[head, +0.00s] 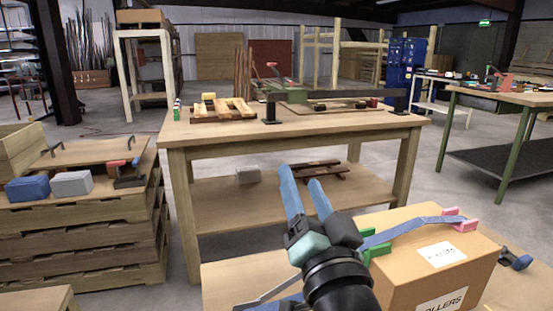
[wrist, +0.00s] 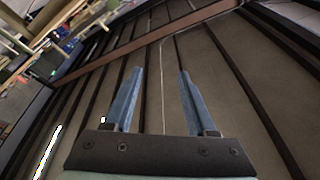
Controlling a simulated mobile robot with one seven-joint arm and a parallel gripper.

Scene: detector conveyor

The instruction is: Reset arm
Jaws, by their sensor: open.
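My gripper (head: 303,187) stands raised in the lower middle of the head view, its two blue fingers apart and pointing up and away. Nothing is between the fingers. In the wrist view my gripper (wrist: 158,75) also shows open and empty, with dark beams, a grey panelled surface and part of the room beyond it. In the head view the fingers overlap the lower shelf of the wooden workbench in the picture; no contact shows.
The workbench (head: 330,124) bears tools and wooden pieces. A cardboard box (head: 405,285) with blue, green and pink items on top stands close at my gripper's right. Stacked pallets (head: 85,245) stand at left, a green-legged table (head: 500,96) at right. Floor shows between them.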

